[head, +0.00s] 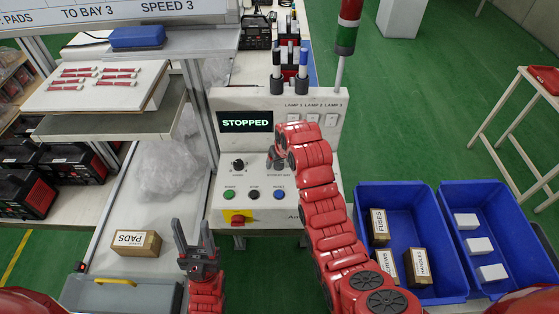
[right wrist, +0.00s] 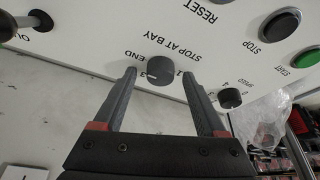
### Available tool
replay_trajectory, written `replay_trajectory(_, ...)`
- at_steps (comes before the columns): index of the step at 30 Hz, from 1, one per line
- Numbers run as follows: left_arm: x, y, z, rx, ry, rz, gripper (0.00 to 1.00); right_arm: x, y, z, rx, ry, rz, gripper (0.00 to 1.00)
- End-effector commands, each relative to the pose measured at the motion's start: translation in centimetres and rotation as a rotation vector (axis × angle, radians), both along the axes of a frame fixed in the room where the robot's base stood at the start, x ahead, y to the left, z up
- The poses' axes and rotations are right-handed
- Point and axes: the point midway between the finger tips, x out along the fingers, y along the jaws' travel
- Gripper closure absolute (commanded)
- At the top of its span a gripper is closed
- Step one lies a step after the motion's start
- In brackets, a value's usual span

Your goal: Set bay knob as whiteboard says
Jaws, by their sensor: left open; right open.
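The whiteboard (head: 130,12) at the top left of the head view is cut off; it reads "PADS", "TO BAY 3" and "SPEED 3". The bay knob (right wrist: 161,70) is a round dark knob labelled "STOP AT BAY" in the right wrist view. It shows between the tips of my open right gripper (right wrist: 158,76); I cannot tell whether they touch it. A pale mark shows on its lower left side, too small to read surely. In the head view my right gripper (head: 276,160) hides this knob. My left gripper (head: 192,234) is open and empty, in front of the panel.
The panel's display (head: 246,122) reads "STOPPED". The speed knob (head: 238,164) is left of my right gripper. Green, black and blue buttons (head: 279,195) sit below, above a red switch (head: 238,218). Blue bins (head: 408,190) stand right; a PADS box (head: 124,242) lies left.

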Motion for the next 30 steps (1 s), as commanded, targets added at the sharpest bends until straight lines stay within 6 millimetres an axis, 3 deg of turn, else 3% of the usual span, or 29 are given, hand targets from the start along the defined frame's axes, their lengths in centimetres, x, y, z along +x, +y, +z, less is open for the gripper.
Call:
replay_trajectory(2, 0.0, 0.0, 0.0, 0.000, 0.000, 0.000, 0.50, 0.0, 0.0, 0.0, 0.000, 0.000, 0.000, 0.26)
replay_trajectory(15, 0.0, 0.0, 0.0, 0.000, 0.000, 0.000, 0.50, 0.0, 0.0, 0.0, 0.000, 0.001, 0.000, 1.00)
replay_trajectory(23, 0.0, 0.0, -0.5, 0.000, 0.000, 0.000, 0.50, 0.0, -0.1, -0.2, -0.001, 0.001, 0.014, 1.00)
replay_trajectory(30, 0.0, 0.0, -2.6, 0.000, 0.000, 0.000, 0.50, 0.1, -0.1, -0.5, 0.000, 0.000, 0.110, 1.00)
